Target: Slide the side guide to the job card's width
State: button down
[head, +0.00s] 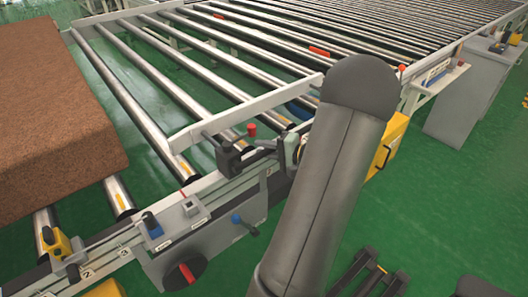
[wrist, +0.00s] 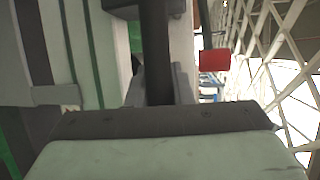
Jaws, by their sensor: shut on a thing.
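The side guide (head: 245,106) is a pale bar lying across the rollers. My gripper (head: 268,150) is beside this block, partly hidden by my arm. In the wrist view my gripper (wrist: 157,90) is shut on a dark upright bar (wrist: 156,45), seemingly the guide's handle. A red knob (wrist: 214,60) shows to its right. I cannot make out a job card or read the width.
A brown mattress block (head: 50,105) lies on the rollers at left. A yellow box (head: 392,138) is right of my arm. Bare rollers (head: 150,70) lie between mattress and guide.

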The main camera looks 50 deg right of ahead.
jog(key=c, duration=1.3)
grip_release()
jog(key=shift+s, duration=0.1)
jog(key=v, duration=1.7)
jog(key=shift+s, duration=0.2)
jog(key=shift+r, duration=0.15)
